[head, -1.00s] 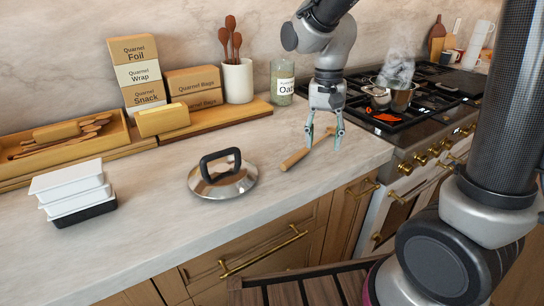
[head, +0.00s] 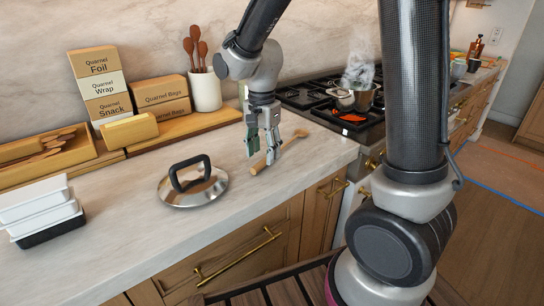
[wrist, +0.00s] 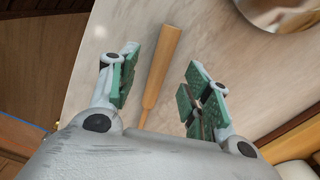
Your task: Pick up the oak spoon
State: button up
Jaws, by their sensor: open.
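The oak spoon (head: 288,143) lies on the pale marble counter, right of the pot lid and slanting toward the stove. My gripper (head: 262,156) is open and points down over it. In the wrist view, the spoon's thick handle (wrist: 163,62) runs between the two green-padded fingers of my gripper (wrist: 162,84), with a gap on both sides. The thin part of the spoon goes under my gripper's body, which hides the rest there. I cannot tell how high the fingertips are above the counter.
A metal lid with a black handle (head: 193,190) sits left of the spoon. Stacked white containers (head: 38,205) stand at the far left. A white crock with wooden spoons (head: 205,92) stands behind. A steaming pot (head: 365,97) is on the stove to the right.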

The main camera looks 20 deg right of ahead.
aim_at(263, 159)
jog(key=shift+d+f, duration=0.1)
jog(key=shift+f, duration=1.4)
grip_shut()
jog(key=shift+r, duration=0.1)
